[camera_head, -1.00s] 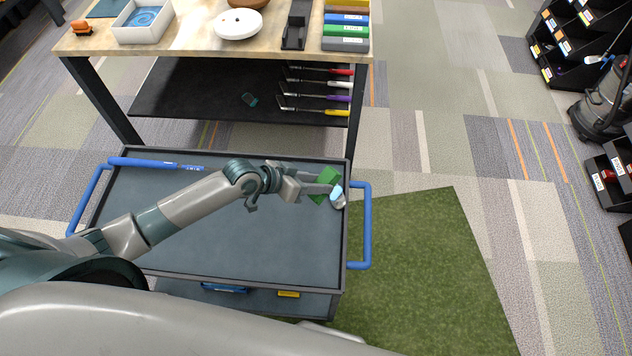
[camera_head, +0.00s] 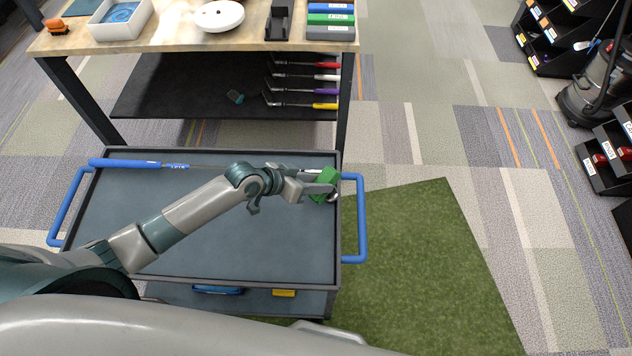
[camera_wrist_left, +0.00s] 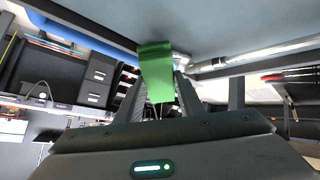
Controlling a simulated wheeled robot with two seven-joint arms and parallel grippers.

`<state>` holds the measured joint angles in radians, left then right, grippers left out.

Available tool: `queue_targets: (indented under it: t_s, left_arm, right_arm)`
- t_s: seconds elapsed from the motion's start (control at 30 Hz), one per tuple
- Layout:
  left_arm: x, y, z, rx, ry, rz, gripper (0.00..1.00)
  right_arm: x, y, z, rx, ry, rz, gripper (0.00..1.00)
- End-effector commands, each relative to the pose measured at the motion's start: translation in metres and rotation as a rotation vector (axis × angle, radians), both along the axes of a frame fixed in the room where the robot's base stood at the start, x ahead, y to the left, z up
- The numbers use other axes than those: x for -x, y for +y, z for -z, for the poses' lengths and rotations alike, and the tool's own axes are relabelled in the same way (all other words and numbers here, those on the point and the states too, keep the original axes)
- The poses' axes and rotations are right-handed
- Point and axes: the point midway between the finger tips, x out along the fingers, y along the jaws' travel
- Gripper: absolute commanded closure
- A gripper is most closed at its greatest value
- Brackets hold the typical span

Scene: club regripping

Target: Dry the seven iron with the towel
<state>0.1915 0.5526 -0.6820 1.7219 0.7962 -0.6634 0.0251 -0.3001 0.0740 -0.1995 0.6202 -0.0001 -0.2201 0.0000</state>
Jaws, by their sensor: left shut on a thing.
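The seven iron lies along the back of the dark cart tray (camera_head: 200,240), with its blue grip (camera_head: 130,163) at the left. Its shaft (camera_head: 215,167) runs right toward my left gripper (camera_head: 328,184); it also shows in the left wrist view (camera_wrist_left: 255,55). My left gripper is shut on the green towel (camera_head: 323,190), at the tray's right edge. The towel hangs from the fingertips in the left wrist view (camera_wrist_left: 156,70). The towel and fingers mostly cover the club head; a small metallic part shows beside them. My right gripper is out of view.
A wooden workbench (camera_head: 180,28) stands behind the cart, with several clubs on its lower shelf (camera_head: 180,90). A blue handle (camera_head: 362,220) sticks out at the cart's right. Green turf (camera_head: 430,260) lies beyond. The tray's middle is clear.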

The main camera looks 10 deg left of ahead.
Motion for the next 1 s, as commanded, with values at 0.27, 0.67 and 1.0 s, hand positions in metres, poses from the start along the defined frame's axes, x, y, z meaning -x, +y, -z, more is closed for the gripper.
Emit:
queue_targets:
  t_s: [0.27,0.67,1.0]
  left_arm:
    - [0.0000,0.0002,-0.0002,0.000,0.000,0.000,0.87]
    - [-0.0007,-0.0011,0.0029,0.000,0.000,0.000,0.87]
    - [-0.0021,-0.0035,0.0079,-0.001,0.000,-0.001,0.87]
  right_arm:
    - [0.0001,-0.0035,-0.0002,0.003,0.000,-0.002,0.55]
    - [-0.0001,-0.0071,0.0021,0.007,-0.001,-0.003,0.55]
    - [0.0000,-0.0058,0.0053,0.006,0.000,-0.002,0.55]
